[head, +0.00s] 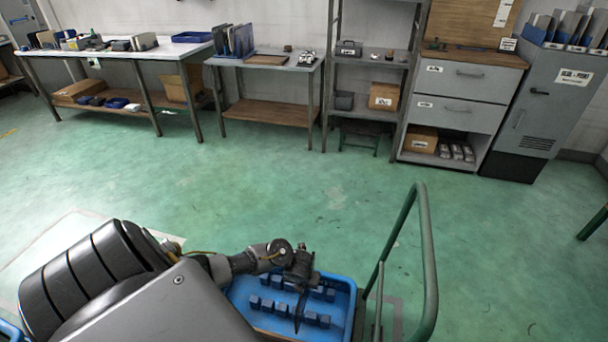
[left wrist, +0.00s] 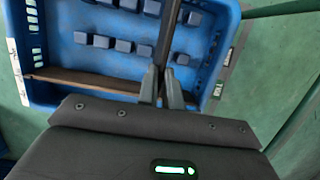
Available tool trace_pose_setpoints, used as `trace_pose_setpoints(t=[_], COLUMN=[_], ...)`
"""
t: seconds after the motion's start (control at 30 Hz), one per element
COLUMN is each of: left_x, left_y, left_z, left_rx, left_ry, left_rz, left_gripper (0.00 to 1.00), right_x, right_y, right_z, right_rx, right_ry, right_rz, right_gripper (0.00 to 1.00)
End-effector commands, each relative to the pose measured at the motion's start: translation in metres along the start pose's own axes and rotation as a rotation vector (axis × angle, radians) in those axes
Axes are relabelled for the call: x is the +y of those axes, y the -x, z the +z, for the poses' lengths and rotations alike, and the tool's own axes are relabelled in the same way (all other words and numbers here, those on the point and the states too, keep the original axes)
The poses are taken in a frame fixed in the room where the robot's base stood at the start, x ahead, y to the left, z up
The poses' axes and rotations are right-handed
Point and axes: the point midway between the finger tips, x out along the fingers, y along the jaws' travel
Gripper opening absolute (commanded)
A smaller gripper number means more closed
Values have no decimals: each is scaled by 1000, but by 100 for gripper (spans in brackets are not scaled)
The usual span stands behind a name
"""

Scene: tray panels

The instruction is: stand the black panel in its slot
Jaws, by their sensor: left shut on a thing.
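The black panel (left wrist: 169,32) shows nearly edge-on in the left wrist view, as a thin dark strip between the fingers. My left gripper (left wrist: 162,78) is shut on it. In the head view the panel (head: 300,314) hangs below my left gripper (head: 300,284), over the blue tray (head: 344,316). The tray (left wrist: 60,98) holds two rows of small blue blocks with gaps between them. The panel passes by the right part of the nearer row in the wrist view. I cannot tell whether its lower edge is in a gap or above it. My right gripper is not in view.
A brown strip (left wrist: 95,83) runs across the tray's near side in the wrist view. A green tubular handle (head: 428,260) rises right of the tray. Tables (head: 265,62), a shelf rack (head: 370,60) and a grey cabinet (head: 545,100) stand far back. The green floor between is clear.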

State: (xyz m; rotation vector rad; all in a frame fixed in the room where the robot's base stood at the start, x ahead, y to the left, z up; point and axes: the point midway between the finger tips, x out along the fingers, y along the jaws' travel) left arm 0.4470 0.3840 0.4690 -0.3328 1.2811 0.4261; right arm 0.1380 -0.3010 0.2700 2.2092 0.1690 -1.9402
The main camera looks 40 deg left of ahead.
Motion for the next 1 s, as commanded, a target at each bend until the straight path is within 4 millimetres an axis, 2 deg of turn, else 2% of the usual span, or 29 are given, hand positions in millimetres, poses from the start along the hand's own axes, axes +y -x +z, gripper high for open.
trace_pose_setpoints(t=[0.27,1.0], left_x=[0,0], left_y=[-3,-32], left_z=[-1,-8], left_rx=[0,0], left_ry=[0,0], left_rz=[0,0], left_gripper=[0,0], right_x=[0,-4], right_y=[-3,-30], right_z=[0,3], right_rx=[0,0], right_ry=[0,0], right_rz=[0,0], right_gripper=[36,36])
